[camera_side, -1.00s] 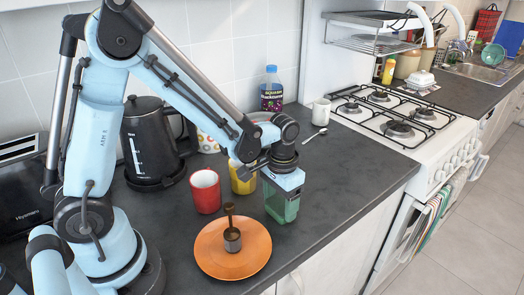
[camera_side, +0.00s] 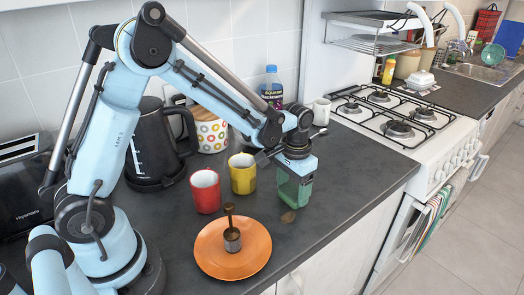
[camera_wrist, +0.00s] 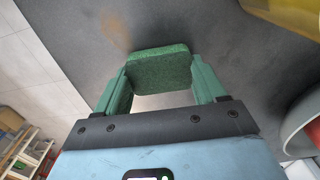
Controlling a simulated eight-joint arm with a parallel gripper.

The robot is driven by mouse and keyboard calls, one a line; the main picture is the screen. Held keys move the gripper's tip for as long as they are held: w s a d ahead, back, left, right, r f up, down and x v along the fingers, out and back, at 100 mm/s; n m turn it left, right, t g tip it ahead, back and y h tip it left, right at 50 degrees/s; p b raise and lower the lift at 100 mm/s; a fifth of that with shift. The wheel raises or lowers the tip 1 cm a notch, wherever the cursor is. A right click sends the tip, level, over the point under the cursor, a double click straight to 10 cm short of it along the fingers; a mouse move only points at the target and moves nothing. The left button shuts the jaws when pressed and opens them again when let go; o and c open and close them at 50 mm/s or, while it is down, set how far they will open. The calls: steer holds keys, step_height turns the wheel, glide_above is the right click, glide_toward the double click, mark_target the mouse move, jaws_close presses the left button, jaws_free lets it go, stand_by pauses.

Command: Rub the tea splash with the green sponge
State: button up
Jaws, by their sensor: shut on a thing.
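My gripper (camera_side: 294,190) has green fingers and points down above the dark counter, near its front edge. In the wrist view, the fingers (camera_wrist: 160,85) are shut on the green sponge (camera_wrist: 160,66), a rounded block held between them. In the side view the sponge is hard to tell from the green fingers. The tea splash (camera_side: 288,216) is a small brown patch on the counter, just below and in front of the gripper. A faint brownish patch (camera_wrist: 108,24) shows beyond the sponge in the wrist view. I cannot tell whether the sponge touches the counter.
An orange plate (camera_side: 215,262) with a small brown-handled metal pot (camera_side: 232,238) stands to the left front. A white stove (camera_side: 430,140) is at the right.

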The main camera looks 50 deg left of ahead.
steer(key=shift+w+f, duration=0.2)
steer(key=shift+w, duration=0.25)
steer(key=shift+w+r, duration=0.2)
steer(key=shift+r, duration=0.1)
steer(key=shift+s+r, duration=0.1)
steer(key=shift+r, duration=3.7)
steer(key=s+d+r, duration=0.2)
steer(key=d+r, duration=0.1)
steer(key=d, duration=0.8)
glide_toward(296, 188)
steer(key=w+f, duration=0.1)
steer(key=w+d+f, duration=0.1)
steer(key=f, duration=0.1)
steer(key=w+f, duration=0.2)
steer(key=shift+w+d, duration=0.1)
steer(key=shift+d, duration=0.2)
steer(key=shift+f, duration=2)
steer(key=shift+f, duration=0.15)
